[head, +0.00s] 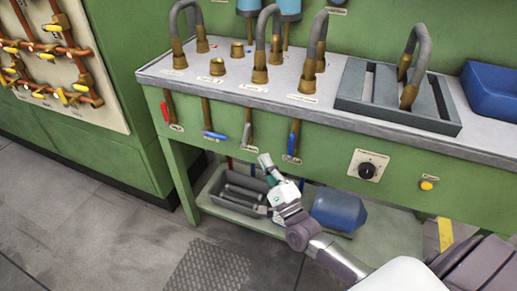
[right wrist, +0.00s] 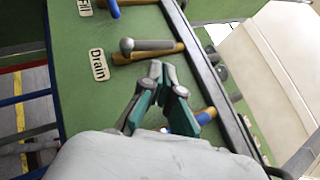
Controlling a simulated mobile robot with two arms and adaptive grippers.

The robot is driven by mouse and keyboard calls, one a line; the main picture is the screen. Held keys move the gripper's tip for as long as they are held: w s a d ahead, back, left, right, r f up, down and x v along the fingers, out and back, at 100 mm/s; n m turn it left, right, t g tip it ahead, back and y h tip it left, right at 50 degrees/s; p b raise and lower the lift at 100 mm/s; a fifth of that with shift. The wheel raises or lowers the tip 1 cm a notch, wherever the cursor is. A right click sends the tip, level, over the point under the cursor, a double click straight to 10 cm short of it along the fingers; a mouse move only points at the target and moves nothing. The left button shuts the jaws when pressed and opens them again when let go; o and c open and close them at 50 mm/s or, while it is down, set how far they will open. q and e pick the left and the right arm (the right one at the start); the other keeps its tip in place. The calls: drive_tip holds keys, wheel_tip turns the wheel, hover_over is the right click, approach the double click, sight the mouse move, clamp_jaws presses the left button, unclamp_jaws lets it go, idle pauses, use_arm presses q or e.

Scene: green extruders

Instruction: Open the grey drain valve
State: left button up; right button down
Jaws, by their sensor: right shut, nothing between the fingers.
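The grey drain valve handle (head: 246,135) hangs on a brass pipe at the front of the green bench. In the right wrist view the grey handle (right wrist: 150,45) lies along its brass pipe (right wrist: 148,56), beside a tag reading "Drain" (right wrist: 99,65). My right gripper (head: 264,160) is just below and slightly right of the handle in the head view. In the right wrist view its green-padded fingers (right wrist: 166,72) are shut, empty and apart from the handle. My left gripper is not in view.
A blue-handled valve (head: 292,140) is close on the right, another (head: 214,135) on the left, and a red one (head: 165,112) farther left. A dark knob (head: 367,170) is on the panel. A grey tray (head: 235,190) and blue container (head: 338,209) stand on the lower shelf.

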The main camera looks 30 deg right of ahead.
drive_tip(key=v, duration=0.5)
idle(0.4)
